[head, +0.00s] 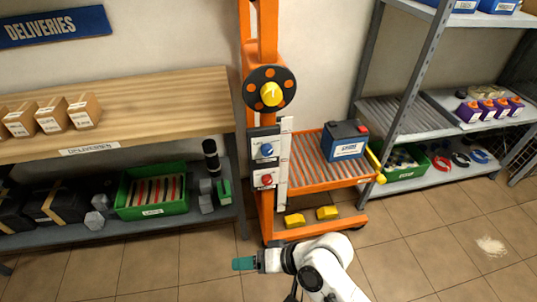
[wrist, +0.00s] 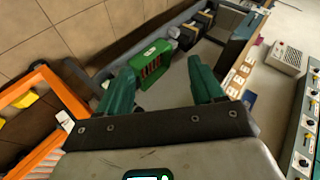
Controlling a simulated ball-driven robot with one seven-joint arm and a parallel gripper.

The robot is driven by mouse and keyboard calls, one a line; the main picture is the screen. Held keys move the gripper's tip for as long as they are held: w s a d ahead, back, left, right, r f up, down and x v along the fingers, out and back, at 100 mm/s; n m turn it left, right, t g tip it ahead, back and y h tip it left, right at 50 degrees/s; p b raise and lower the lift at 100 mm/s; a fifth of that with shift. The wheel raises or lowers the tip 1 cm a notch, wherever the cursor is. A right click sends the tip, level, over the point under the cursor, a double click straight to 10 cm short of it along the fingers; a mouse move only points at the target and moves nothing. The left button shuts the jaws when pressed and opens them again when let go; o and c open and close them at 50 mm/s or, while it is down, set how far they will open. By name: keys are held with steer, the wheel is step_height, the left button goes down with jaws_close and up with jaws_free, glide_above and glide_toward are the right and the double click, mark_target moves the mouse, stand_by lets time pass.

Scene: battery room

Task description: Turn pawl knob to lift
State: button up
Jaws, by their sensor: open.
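An orange lift (head: 262,215) stands against the wall. On its mast are a blue knob (head: 266,150) and, below it, a red knob (head: 267,180), each on a pale plate. The plate labels are too small to read, so I cannot tell which is the pawl knob. Above them is a black disc with orange spots and a yellow centre (head: 271,94). My gripper (head: 245,263) is low in front of the lift, near its foot and apart from the knobs. In the wrist view, its green fingers (wrist: 160,68) are spread and empty; the knobs do not show there.
A battery (head: 344,141) sits on the lift's roller platform (head: 311,177). Two yellow blocks (head: 294,220) lie on the lift's base. A wooden-topped bench (head: 165,95) stands left, with a green crate (head: 152,192) on its lower shelf. Grey shelving (head: 412,70) stands right.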

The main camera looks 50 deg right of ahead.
steer(key=w+d+r+m+t+h, duration=0.2)
steer(key=w+d+r+m+t, duration=0.3)
steer(key=w+r+m+t, duration=0.7)
steer(key=m+g+h, duration=0.6)
steer(key=m+h, duration=0.8)
steer(key=m, duration=1)
glide_toward(268, 152)
steer(key=p+x, duration=0.2)
steer(key=x, duration=0.6)
steer(key=shift+w+d, duration=0.1)
steer(key=shift+w, duration=0.15)
steer(key=shift+c, duration=0.3)
steer(key=c, duration=1)
